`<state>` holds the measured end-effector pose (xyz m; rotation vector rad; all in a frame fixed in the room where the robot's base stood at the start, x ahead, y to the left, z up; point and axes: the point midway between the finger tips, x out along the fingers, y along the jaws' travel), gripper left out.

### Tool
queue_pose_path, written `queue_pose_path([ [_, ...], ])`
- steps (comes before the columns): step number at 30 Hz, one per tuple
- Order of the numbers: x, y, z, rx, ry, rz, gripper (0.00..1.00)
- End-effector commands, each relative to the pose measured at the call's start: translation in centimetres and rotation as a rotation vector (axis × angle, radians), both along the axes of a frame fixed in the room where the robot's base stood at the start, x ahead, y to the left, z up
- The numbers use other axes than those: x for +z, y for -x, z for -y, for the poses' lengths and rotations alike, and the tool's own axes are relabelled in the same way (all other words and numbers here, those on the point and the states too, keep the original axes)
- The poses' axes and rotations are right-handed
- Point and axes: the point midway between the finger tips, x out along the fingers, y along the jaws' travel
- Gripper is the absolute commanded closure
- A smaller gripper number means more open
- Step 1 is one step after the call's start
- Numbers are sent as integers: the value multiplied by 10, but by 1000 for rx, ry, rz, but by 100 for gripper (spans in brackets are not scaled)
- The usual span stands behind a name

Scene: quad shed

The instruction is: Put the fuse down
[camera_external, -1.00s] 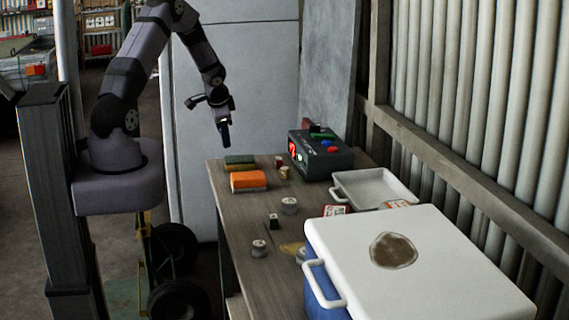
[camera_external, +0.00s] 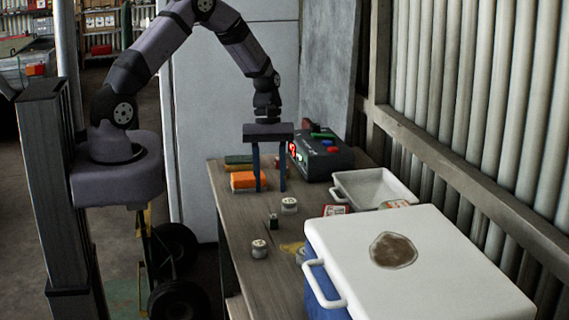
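My gripper (camera_external: 270,188) points down over the wooden table, its two dark blue fingers spread wide apart. Nothing shows held between them. One finger is in front of the orange block; the other is beside the small items near the grey box. I cannot tell for certain which item is the fuse. A small reddish-brown piece (camera_external: 278,161) shows between the fingers, farther back. A small dark piece with a pale top (camera_external: 273,221) stands nearer the front. A tan piece seen earlier is hidden behind the right finger.
The orange block (camera_external: 242,181) and a green one (camera_external: 238,162) lie at the table's (camera_external: 232,212) left edge. Grey round pieces (camera_external: 289,205) and a white-lidded cooler (camera_external: 440,265) are nearer.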

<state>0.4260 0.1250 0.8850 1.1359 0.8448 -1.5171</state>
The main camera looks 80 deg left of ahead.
Motion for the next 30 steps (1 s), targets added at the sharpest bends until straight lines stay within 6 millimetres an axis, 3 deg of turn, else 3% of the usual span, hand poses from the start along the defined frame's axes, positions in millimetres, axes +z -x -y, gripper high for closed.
queue_pose_path([
  [3,1,-2,22,106,53,-37,61],
  [6,1,-3,29,143,70,-51,61],
  [25,-23,0,40,147,72,-54,61],
  [30,-39,5,48,146,72,-57,61],
])
